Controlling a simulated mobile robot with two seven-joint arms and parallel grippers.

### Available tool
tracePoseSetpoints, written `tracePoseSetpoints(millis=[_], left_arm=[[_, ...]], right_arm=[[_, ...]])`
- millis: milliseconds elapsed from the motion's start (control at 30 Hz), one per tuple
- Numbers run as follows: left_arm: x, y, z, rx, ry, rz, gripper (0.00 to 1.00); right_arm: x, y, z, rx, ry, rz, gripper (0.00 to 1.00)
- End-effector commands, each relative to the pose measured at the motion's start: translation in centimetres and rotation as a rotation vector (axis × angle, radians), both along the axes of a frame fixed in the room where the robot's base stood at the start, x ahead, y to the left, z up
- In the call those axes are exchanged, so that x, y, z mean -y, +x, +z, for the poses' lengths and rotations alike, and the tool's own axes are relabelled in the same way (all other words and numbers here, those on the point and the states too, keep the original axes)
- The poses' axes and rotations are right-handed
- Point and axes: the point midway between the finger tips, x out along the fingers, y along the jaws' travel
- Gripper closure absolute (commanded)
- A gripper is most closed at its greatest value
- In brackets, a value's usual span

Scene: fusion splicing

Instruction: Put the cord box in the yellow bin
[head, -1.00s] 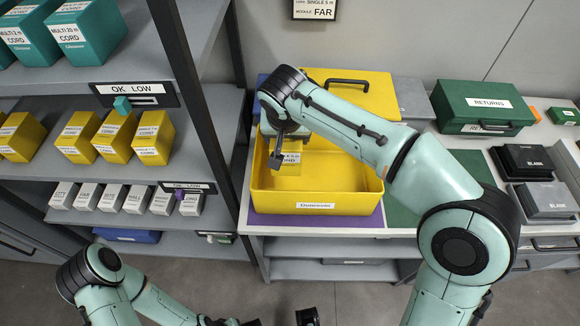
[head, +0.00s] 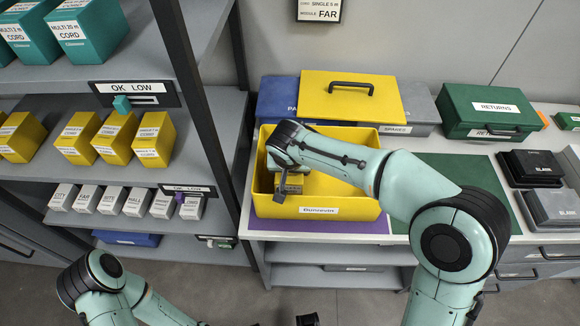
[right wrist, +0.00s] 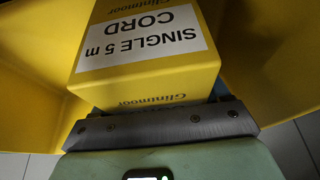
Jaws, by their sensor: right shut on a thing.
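The cord box (right wrist: 145,62) is yellow, with a white label reading "SINGLE 5 m CORD". My right gripper (head: 284,182) is shut on it, and the gripper's metal edge shows against the box's near end in the right wrist view (right wrist: 160,126). In the head view the box (head: 293,179) is partly hidden behind the gripper. It is within the walls of the open yellow bin (head: 335,209), toward its left side. I cannot tell whether it touches the bin floor.
The bin stands on a purple mat (head: 262,224) on the bench. Behind it are a yellow lid with a black handle (head: 312,95), a blue box (head: 275,98) and a grey spares box (head: 420,110). A green mat (head: 470,178) lies right. The shelf post (head: 200,125) is close left.

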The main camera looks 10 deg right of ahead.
Motion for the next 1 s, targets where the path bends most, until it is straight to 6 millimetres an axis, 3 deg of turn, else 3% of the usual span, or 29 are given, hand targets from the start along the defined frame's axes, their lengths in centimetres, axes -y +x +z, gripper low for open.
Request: tracePoseSetpoints(millis=[133,167,200,233,567,1000], left_arm=[[0.0,0.1,-0.4,0.004,0.001,0.001,0.57],[0.0,0.1,-0.3,0.005,0.001,0.002,0.57],[0.0,0.1,-0.3,0.004,0.001,0.001,0.57],[0.0,0.1,-0.3,0.004,0.001,0.001,0.57],[0.0,0.0,0.2,0.000,0.000,0.000,0.57],[0.0,0.0,0.7,-0.003,0.000,-0.001,0.57]], right_arm=[[0.0,0.0,-0.4,0.001,0.001,0.000,0.62],[0.0,0.0,-0.4,0.000,0.000,0.000,0.19],[0.0,0.0,-0.3,0.000,0.000,0.000,0.06],[0.0,0.0,-0.3,0.000,0.000,0.000,0.00],[0.0,0.0,0.2,0.000,0.000,0.000,0.00],[-1.0,-3.1,8.2,0.005,0.002,0.001,0.00]])
